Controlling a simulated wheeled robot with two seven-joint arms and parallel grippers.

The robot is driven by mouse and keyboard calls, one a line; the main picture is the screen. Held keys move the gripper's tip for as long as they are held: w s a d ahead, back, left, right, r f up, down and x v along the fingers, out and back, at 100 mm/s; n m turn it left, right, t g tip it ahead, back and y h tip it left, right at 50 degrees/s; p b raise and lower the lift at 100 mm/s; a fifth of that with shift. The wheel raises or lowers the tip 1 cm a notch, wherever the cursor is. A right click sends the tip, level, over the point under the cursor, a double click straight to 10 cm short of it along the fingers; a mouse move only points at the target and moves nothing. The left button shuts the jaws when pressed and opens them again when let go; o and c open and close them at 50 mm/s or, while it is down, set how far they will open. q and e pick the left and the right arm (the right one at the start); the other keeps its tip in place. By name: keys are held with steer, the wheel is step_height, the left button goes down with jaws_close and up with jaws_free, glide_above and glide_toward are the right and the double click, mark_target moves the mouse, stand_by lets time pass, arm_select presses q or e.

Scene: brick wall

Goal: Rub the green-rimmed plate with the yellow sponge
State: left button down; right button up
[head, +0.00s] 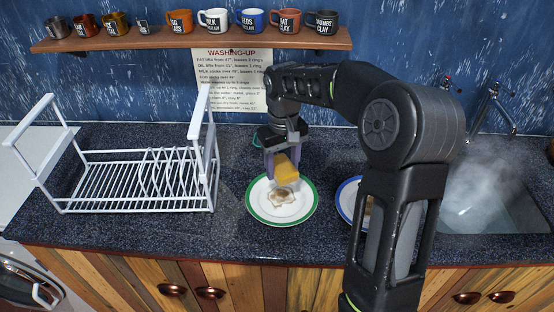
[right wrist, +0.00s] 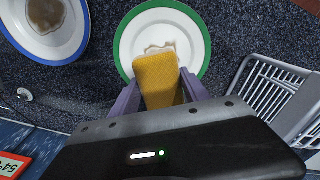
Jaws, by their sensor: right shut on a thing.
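The green-rimmed plate (head: 257,210) lies on the dark speckled counter, with a pale brownish stain (head: 283,197) near its middle. My right gripper (head: 284,168) is shut on the yellow sponge (head: 287,168) and holds it over the back part of the plate. In the right wrist view the sponge (right wrist: 158,78) sits between the purple fingers and overlaps the plate (right wrist: 127,42), covering part of the stain. I cannot tell whether the sponge touches the plate. My left gripper is not in view.
A blue-rimmed plate (right wrist: 72,48) with a brown stain lies beside it, partly behind my right arm in the head view. A white dish rack (head: 100,207) stands left. A steaming sink (head: 490,205) is at right. A shelf of mugs (head: 200,40) hangs above.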

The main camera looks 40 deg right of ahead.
steer(key=shift+w+f, duration=0.1)
steer(key=shift+f, duration=0.2)
steer(key=b, duration=0.5)
glide_above(281, 194)
steer(key=shift+f, duration=2.75)
steer(key=shift+f+b, duration=0.4)
steer(key=shift+f, duration=0.4)
steer(key=shift+s+a+r+b, duration=0.1)
steer(key=shift+s+a+b, duration=0.2)
steer(key=shift+s+a, duration=1)
steer(key=shift+s+d+f, duration=0.1)
steer(key=shift+s+f, duration=0.05)
steer(key=shift+f, duration=0.05)
steer(key=shift+w+d+r+p, duration=0.15)
steer(key=shift+w+d+p, duration=0.55)
steer(key=shift+w+d, duration=0.6)
steer(key=shift+w, duration=0.1)
